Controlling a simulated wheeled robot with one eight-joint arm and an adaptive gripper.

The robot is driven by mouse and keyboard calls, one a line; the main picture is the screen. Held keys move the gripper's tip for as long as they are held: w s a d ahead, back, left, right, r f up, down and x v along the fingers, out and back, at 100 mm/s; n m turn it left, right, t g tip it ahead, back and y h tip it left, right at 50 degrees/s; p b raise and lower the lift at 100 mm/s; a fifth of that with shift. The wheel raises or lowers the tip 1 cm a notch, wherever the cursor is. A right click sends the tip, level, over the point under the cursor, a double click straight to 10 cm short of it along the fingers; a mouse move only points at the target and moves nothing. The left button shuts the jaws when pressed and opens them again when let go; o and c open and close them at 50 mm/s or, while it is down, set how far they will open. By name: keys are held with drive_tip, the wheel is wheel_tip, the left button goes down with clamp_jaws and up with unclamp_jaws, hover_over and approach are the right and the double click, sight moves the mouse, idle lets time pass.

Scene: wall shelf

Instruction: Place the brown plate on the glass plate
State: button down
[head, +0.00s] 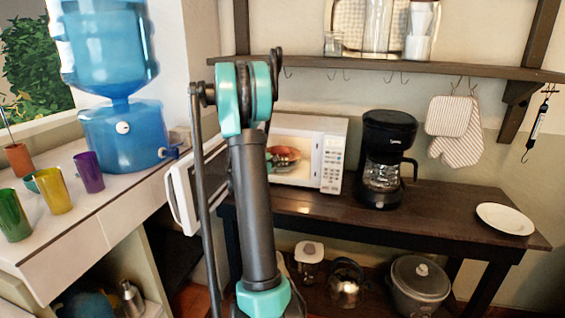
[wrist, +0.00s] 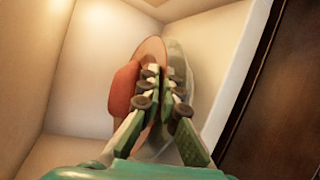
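The brown plate (wrist: 152,46) is inside the microwave, its rim between the fingers of my gripper (wrist: 163,76). The fingers are close together and appear shut on that rim. The glass plate (wrist: 180,62) lies right alongside the brown plate's underside, on the microwave floor side; I cannot tell whether they touch. The wrist view is turned sideways. A red bowl-like thing (wrist: 123,88) sits against the brown plate's upper side. In the head view my arm hides my gripper and much of the opening.
The white microwave (head: 331,158) stands on a dark table with its door (head: 182,198) open to the left. A black coffee maker (head: 386,160) stands to its right. A white plate (head: 505,218) lies at the table's right end. Cups and a water dispenser stand on the left counter.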

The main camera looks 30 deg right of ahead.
drive_tip(key=shift+f, duration=0.35)
drive_tip(key=c, duration=1.7)
unclamp_jaws()
drive_tip(key=shift+r, duration=0.1)
drive_tip(key=shift+r, duration=0.25)
drive_tip(key=v, duration=0.8)
drive_tip(key=s+a+f+m+y, duration=0.2)
drive_tip(key=s+a+f+y, duration=0.2)
drive_tip(key=s+a, duration=0.5)
drive_tip(key=s+a+f+m+y, duration=0.2)
drive_tip(key=s+a+f+y, duration=0.3)
drive_tip(key=a, duration=0.9)
drive_tip(key=s+a+f+m+y, duration=0.2)
drive_tip(key=s+a+f+y, duration=0.3)
drive_tip(key=s+a, duration=0.6)
drive_tip(key=shift+s+a+f+m, duration=0.15)
drive_tip(key=shift+s+f, duration=0.1)
drive_tip(key=shift+s, duration=0.2)
drive_tip(key=shift+s+a+f+m, duration=0.1)
drive_tip(key=shift+s+f+m, duration=0.1)
drive_tip(key=shift+s, duration=0.2)
